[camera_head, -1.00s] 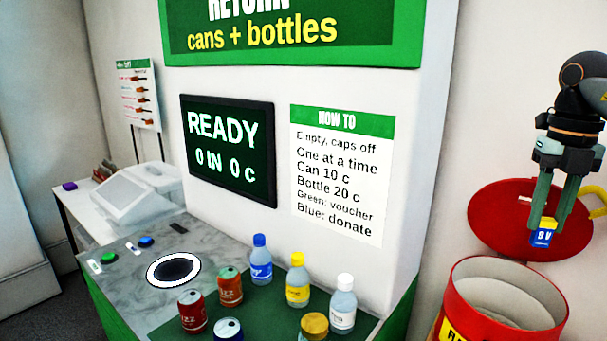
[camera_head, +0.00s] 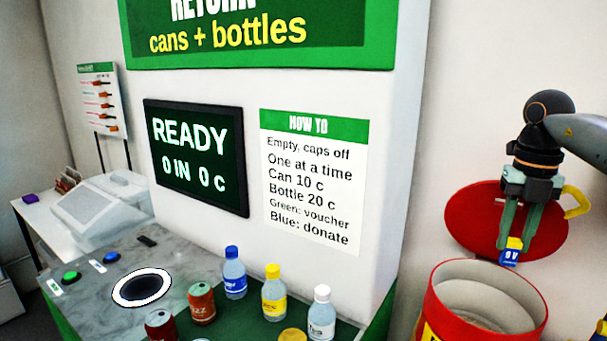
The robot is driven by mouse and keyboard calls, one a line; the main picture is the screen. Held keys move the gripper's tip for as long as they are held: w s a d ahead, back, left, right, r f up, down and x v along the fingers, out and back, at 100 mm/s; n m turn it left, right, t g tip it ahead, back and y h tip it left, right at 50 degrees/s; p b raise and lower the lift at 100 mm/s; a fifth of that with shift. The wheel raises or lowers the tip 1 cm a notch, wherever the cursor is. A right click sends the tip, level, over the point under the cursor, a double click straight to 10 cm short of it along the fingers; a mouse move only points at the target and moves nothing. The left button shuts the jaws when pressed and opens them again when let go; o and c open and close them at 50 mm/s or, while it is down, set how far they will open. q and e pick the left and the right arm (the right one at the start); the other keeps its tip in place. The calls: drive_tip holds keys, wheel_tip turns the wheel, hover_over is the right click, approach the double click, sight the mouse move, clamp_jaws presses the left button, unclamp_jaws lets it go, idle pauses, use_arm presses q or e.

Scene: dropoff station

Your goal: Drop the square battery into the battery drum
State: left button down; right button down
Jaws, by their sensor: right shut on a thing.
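The square battery (camera_head: 510,254) is a small blue block with a yellow top and a white "9 V" mark. My right gripper (camera_head: 513,240) points down and is shut on it. The battery hangs above the back rim of the battery drum (camera_head: 437,303), apart from the opening as far as this view shows. The drum is red with a yellow label, and its open top shows a pale inside. Its round red lid (camera_head: 468,215) stands up behind the gripper, with a yellow handle at its right. My left gripper is not in view.
The return machine's counter (camera_head: 100,299) fills the left, with a round white-ringed opening (camera_head: 142,287). Several bottles and cans, such as a blue-capped bottle (camera_head: 234,275), stand at its right part. A white wall is behind the drum.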

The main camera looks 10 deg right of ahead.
drive_tip(key=shift+f, duration=0.1)
drive_tip(key=c, duration=0.5)
unclamp_jaws()
drive_tip(key=shift+r, duration=6.3)
